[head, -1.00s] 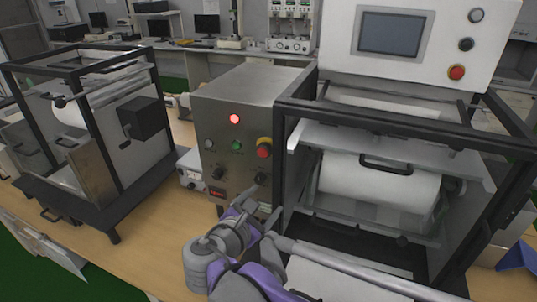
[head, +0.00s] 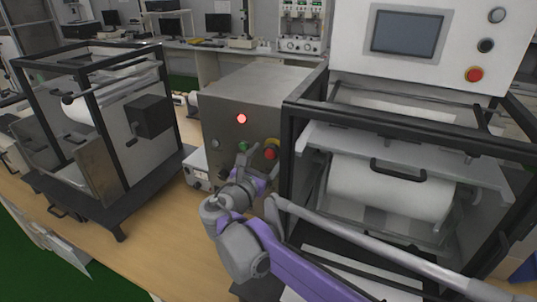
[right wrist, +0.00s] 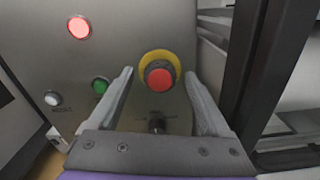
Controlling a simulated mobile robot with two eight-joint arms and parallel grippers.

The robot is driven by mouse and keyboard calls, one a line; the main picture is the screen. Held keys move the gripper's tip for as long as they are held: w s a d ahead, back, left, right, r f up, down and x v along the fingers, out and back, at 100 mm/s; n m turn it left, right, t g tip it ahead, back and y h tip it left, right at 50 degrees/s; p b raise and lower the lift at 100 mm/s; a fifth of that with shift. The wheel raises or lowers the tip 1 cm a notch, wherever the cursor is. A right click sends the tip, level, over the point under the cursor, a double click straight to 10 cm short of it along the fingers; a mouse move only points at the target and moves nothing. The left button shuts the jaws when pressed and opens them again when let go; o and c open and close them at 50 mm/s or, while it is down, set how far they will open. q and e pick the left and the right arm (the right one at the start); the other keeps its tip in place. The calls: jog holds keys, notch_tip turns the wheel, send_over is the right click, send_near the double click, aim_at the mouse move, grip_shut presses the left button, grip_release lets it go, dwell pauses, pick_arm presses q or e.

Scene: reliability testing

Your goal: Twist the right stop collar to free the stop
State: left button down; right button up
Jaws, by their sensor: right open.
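A red stop button (head: 271,154) with a yellow collar (head: 269,143) is on the front of the grey metal control box (head: 255,88). In the right wrist view the button (right wrist: 159,77) and its yellow ring (right wrist: 160,59) lie between my fingers as seen. My right gripper (head: 249,153) is open and empty in front of the panel, just left of the button in the head view. The gap between the fingertips (right wrist: 159,74) and the collar is hard to judge; no contact shows. My left gripper is not in view.
A lit red lamp (head: 241,119) and a green button (right wrist: 100,86) sit left of the stop. A dark knob (right wrist: 157,124) is below it. A black-framed machine (head: 290,170) stands close on the right. Another red button (head: 473,74) is on the white upper panel.

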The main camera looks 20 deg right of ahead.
jog(key=shift+w+d, duration=0.25)
grip_shut()
dwell(0.3)
